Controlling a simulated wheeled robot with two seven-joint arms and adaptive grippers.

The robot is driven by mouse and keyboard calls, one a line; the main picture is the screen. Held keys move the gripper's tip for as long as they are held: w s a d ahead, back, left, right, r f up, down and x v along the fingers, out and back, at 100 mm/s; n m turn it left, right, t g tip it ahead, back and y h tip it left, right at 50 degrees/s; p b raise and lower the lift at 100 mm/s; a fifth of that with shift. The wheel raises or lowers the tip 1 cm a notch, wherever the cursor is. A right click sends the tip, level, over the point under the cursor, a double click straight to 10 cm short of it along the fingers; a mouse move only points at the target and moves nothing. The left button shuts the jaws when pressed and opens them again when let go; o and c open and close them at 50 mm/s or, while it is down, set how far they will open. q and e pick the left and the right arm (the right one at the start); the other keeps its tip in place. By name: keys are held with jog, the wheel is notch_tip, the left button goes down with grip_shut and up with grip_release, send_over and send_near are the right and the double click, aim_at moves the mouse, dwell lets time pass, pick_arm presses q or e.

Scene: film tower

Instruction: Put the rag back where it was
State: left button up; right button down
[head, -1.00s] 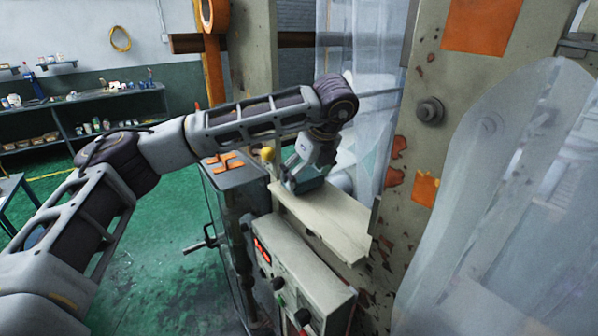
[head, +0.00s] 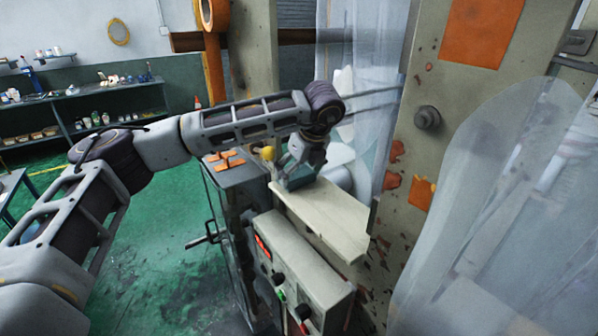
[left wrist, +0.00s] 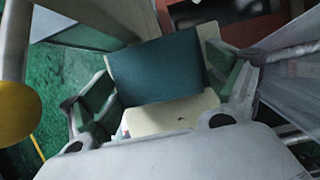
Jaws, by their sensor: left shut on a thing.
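The rag (left wrist: 160,66) is a dark teal folded cloth. It shows between the fingers of my left gripper (left wrist: 168,95) in the left wrist view, with the cream shelf below it. In the head view my left gripper (head: 292,176) points down at the far left end of the cream shelf (head: 325,215). It is shut on the rag (head: 300,181), which sits at or just above the shelf top; I cannot tell if it touches. My right gripper is not in view.
A control box (head: 300,270) with knobs and a red display stands below the shelf. A yellow knob (head: 268,153) is close to my left gripper. Clear plastic film (head: 350,90) hangs behind the shelf. A rusty post (head: 425,130) stands to the right. The near part of the shelf is bare.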

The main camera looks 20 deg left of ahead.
pick_arm(q)
jog(key=o, duration=0.7)
jog(key=shift+r, duration=0.1)
jog(key=shift+s+d+r, duration=0.15)
jog(key=shift+d+r, duration=0.05)
jog(key=shift+r, duration=0.2)
jog(key=s+d+b, duration=0.1)
jog(key=s+d, duration=0.1)
jog(key=s+d+b, duration=0.1)
jog(key=s+d, duration=0.1)
jog(key=d, duration=0.1)
jog(key=s+d+b, duration=0.1)
jog(key=s+d, duration=0.1)
jog(key=d, duration=0.1)
jog(key=shift+s+d+r, duration=0.1)
jog(key=shift+s, duration=0.2)
jog(key=shift+s+d+b, duration=0.3)
jog(key=shift+s+d, duration=0.2)
jog(key=shift+d, duration=0.05)
